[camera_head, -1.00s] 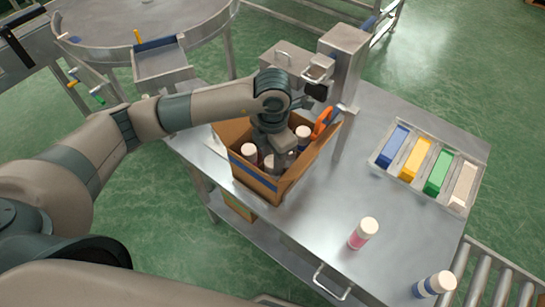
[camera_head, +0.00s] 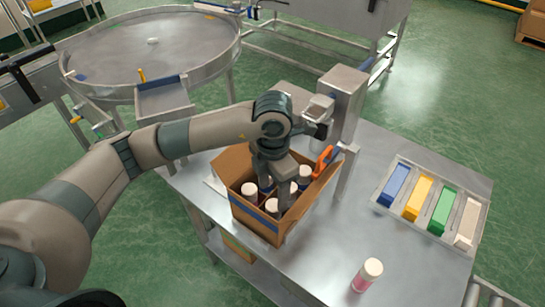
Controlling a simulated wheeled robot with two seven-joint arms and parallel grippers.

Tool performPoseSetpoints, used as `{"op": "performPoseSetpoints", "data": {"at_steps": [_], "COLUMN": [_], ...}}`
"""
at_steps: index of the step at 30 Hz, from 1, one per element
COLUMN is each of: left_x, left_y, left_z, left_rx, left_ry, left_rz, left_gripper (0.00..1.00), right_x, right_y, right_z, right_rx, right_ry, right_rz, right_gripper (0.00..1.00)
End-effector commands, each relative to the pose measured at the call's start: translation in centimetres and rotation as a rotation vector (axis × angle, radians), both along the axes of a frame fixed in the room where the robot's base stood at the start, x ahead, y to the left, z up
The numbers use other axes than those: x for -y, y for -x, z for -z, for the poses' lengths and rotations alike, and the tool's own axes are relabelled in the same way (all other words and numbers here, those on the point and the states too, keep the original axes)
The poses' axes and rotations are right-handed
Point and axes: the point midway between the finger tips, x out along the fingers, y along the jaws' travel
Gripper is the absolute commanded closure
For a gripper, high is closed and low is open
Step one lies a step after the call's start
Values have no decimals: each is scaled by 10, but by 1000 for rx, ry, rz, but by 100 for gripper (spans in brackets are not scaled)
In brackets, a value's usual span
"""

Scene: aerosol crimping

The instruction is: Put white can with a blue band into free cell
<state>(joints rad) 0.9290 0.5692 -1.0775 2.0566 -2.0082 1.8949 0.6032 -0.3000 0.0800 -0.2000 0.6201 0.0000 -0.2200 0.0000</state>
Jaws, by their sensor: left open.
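An open cardboard box (camera_head: 262,223) with a blue stripe stands on the metal table and holds several white-capped cans. The cans in it include one at the left (camera_head: 249,191), one at the front (camera_head: 271,207) and one at the right (camera_head: 304,174). Blue shows below some caps, but their bodies are mostly hidden by the box walls and my gripper. My left gripper (camera_head: 284,203) points down into the box among the cans, with its jaws open. Whether it touches a can is unclear. A free cell cannot be made out. My right gripper is not in view.
A white-capped can with a pink body (camera_head: 367,275) stands at the table's front. A tray (camera_head: 448,188) with blue, yellow, green and beige blocks lies at the right. A metal machine (camera_head: 344,95) rises behind the box, near an orange object (camera_head: 324,160).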

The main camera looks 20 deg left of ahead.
Motion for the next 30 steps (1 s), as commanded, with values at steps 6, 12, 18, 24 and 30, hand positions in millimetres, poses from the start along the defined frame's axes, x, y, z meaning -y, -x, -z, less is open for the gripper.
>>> {"op": "performPoseSetpoints", "data": {"at_steps": [6,12,18,24,30], "left_x": [0,-1,-2,-2,-2], "left_y": [-2,-2,-1,-1,-1], "left_z": [-42,-78,-105,-125,-133], "left_rx": [7,6,5,3,2], "left_ry": [1,-1,-3,-2,-2], "left_rz": [1,0,-1,-2,-2], "left_gripper": [44,44,44,44,44], "right_x": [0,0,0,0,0], "right_y": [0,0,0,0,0], "right_z": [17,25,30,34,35], "right_rx": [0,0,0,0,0], "right_ry": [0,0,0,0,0], "right_rz": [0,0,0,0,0], "right_gripper": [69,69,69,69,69]}}
